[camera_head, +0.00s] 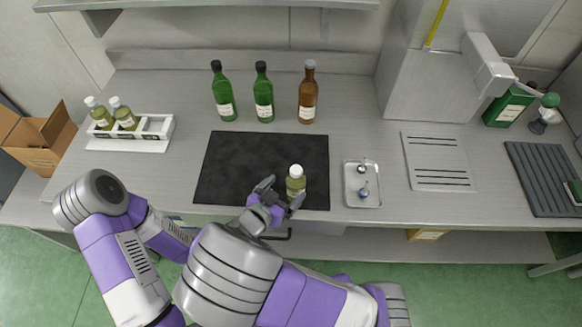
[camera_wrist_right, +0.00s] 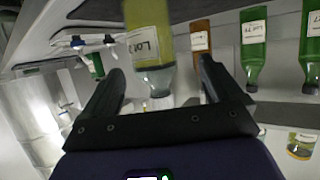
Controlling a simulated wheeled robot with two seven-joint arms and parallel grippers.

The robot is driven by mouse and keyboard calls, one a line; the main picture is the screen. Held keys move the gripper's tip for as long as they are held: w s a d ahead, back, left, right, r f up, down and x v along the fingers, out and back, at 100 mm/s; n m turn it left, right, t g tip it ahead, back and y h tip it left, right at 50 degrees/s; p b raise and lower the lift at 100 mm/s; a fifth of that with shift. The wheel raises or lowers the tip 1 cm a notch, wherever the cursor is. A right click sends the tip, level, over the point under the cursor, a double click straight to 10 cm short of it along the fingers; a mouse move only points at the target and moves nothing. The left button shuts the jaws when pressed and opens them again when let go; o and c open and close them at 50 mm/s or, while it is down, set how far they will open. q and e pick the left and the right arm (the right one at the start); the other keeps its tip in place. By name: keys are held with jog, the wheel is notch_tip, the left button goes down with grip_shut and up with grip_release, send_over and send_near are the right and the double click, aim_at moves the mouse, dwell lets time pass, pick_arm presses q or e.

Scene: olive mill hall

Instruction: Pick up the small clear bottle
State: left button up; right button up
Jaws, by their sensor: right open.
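The small clear bottle (camera_head: 295,182) has a white cap and yellow-green contents. It stands upright on the dark mat (camera_head: 232,168), near its front right corner. My right gripper (camera_head: 281,192) is open right at the bottle, its fingers reaching toward it from the front left. In the right wrist view, which is inverted, the labelled bottle (camera_wrist_right: 148,35) appears between the two open fingers (camera_wrist_right: 160,85), its cap toward the gripper body. I cannot tell whether either finger touches it. My left arm shows at left, but its gripper is not visible.
Two green bottles (camera_head: 223,97) and a brown bottle (camera_head: 308,98) stand behind the mat. A small tray (camera_head: 362,200) with two metal-topped items is close on the right. A white rack (camera_head: 157,128) with two similar small bottles is at left.

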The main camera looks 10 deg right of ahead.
aim_at(298, 181)
jog(key=shift+w+d+f, duration=0.1)
jog(key=shift+w+d, duration=0.1)
jog(key=shift+w, duration=0.15)
jog(key=x, duration=0.2)
jog(key=b+x, duration=0.1)
jog(key=x, duration=0.1)
jog(key=b+x, duration=0.1)
jog(key=x, duration=0.1)
jog(key=shift+s+d, duration=0.35)
jog(key=shift+d, duration=0.05)
jog(key=shift+w+d, duration=0.15)
jog(key=shift+w, duration=0.1)
jog(key=shift+c, duration=0.2)
jog(key=c, duration=1.3)
